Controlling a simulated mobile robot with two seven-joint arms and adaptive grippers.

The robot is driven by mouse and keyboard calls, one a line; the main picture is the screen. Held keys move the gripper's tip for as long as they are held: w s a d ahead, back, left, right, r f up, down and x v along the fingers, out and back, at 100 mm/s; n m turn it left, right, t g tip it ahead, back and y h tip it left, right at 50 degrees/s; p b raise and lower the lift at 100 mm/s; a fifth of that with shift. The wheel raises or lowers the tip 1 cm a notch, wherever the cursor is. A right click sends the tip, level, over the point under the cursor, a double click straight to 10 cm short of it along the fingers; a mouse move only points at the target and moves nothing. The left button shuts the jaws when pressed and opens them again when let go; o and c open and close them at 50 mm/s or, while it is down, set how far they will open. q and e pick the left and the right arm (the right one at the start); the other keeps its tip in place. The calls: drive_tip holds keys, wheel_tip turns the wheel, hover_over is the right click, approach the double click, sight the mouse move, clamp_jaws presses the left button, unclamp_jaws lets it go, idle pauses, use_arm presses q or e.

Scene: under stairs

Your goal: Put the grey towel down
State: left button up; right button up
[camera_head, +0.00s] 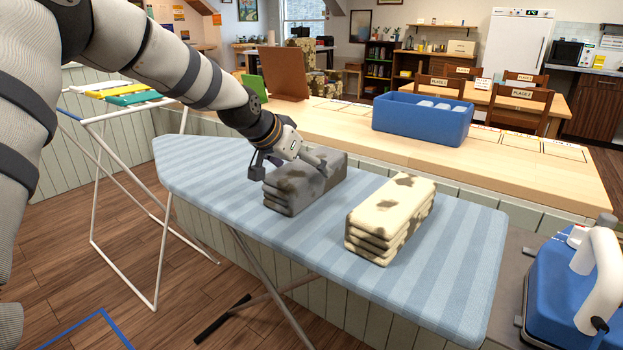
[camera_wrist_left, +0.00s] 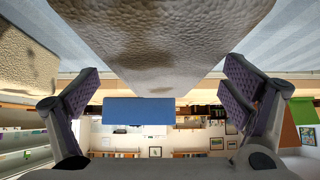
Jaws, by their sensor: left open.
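The grey towel (camera_head: 308,186), folded into a thick block with dark patches, lies on the striped blue ironing board (camera_head: 450,275). My left gripper (camera_head: 288,160) is at its upper left side in the head view. In the left wrist view the towel (camera_wrist_left: 160,35) fills the top middle, between and beyond the two open fingers (camera_wrist_left: 165,95). Neither finger visibly presses on it. A cream folded towel with brown patches (camera_head: 392,218) lies to the right on the board, apart from the grey one. My right gripper is not in view.
A blue bin (camera_head: 423,125) stands on the long wooden counter (camera_head: 335,125) behind the board. A blue iron-like appliance with a white handle (camera_head: 570,285) is at the right. A white drying rack (camera_head: 125,115) stands at the left. The board's right end is bare.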

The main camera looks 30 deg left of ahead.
use_arm(q)
drive_tip(key=w+f, duration=0.1)
drive_tip(key=f, duration=0.1)
drive_tip(key=w+f+b, duration=0.1)
drive_tip(key=f, duration=0.1)
drive_tip(key=shift+w, duration=0.15)
drive_tip(key=shift+r, duration=0.25)
drive_tip(key=c, duration=1.4)
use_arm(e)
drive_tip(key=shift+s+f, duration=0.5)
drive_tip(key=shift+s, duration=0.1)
